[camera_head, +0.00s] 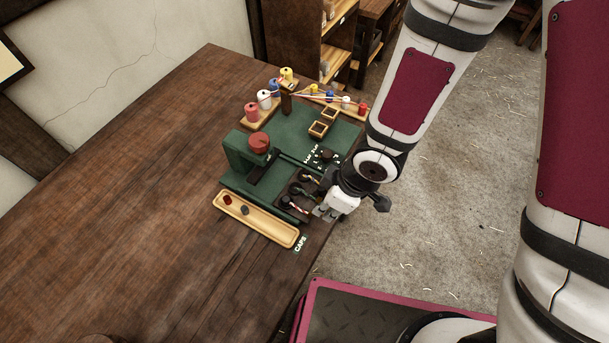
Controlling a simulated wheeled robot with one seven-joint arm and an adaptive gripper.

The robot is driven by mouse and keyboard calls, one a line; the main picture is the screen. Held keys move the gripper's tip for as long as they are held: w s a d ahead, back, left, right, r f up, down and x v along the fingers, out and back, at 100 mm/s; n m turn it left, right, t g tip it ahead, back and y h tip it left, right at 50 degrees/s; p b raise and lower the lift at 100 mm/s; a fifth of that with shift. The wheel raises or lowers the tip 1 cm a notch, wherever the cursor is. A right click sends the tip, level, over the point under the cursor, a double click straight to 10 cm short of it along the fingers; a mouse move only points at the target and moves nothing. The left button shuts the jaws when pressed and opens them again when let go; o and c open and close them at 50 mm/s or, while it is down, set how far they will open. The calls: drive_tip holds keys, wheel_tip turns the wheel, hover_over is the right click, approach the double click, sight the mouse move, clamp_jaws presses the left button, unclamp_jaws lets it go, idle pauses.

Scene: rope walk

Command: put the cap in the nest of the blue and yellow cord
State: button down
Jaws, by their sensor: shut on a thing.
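My gripper (304,197) reaches down over the dark nest tray (285,203) at the front right of the green machine. It is shut on a small dark thing, mostly hidden by the fingers; I cannot tell whether it is a cap. A yellowish cord end (314,178) and a red-and-white cord end (295,206) show in the nest tray. I cannot make out which nest holds the blue and yellow cord. A long wooden tray (270,228) by the "CAPS" label holds a dark red cap (228,200) and a grey cap (245,210).
The green machine (235,150) carries a red knob (259,143). Wooden racks with coloured spools (252,112) stand behind it, and small wooden boxes (318,128) sit on its far right. The brown table (140,200) is clear on the left. Its edge runs close by my gripper.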

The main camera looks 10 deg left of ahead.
drive_tip(key=shift+n, duration=0.5)
drive_tip(key=w+a+b, duration=0.1)
drive_tip(key=w+a, duration=0.1)
drive_tip(key=w, duration=0.2)
drive_tip(key=w+a+f+b, duration=0.1)
drive_tip(key=w+a, duration=0.2)
drive_tip(key=w, duration=0.1)
drive_tip(key=w+a+b, duration=0.1)
drive_tip(key=w+a, duration=0.1)
drive_tip(key=w, duration=0.2)
drive_tip(key=shift+w+a+f+b, duration=0.1)
drive_tip(key=shift+a+f+b, duration=0.25)
drive_tip(key=shift+b, duration=0.05)
wheel_tip(320, 180, down, 3)
drive_tip(key=shift+f, duration=0.2)
drive_tip(key=shift+f, duration=0.1)
drive_tip(key=shift+f, duration=0.5)
